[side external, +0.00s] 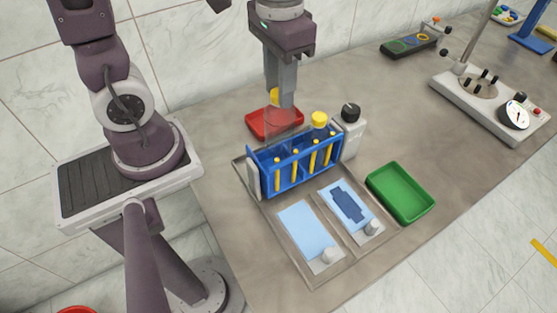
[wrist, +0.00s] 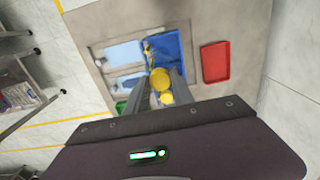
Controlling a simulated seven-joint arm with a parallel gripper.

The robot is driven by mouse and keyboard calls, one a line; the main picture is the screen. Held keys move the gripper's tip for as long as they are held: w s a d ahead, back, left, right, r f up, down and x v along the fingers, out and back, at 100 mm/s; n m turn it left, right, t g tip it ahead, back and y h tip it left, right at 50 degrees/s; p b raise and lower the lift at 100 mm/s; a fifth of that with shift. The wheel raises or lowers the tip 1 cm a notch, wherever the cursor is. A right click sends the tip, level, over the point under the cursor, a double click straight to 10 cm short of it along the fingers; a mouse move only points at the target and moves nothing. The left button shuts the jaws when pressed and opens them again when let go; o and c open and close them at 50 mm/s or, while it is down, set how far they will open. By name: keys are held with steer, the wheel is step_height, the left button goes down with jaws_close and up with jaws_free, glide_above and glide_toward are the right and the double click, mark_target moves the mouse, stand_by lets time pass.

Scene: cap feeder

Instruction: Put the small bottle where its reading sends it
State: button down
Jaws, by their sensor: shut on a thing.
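My gripper (side external: 283,100) is shut on the small bottle (side external: 281,124), which has a clear body and a yellow cap. In the wrist view, yellow caps (wrist: 162,79) show between the fingers; which one is held is hard to tell. The red tray (side external: 262,131) lies behind the rack and the green tray (side external: 400,192) to its right. No reading is legible.
A white unit with a black knob (side external: 352,130) stands against the rack's right end. In front are a plain light-blue pad (side external: 306,230) and a pad with a dark-blue shape (side external: 348,204). A dial device (side external: 490,103) stands at the far right, with bare table before it.

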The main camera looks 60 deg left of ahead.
steer(key=shift+r, duration=1.85)
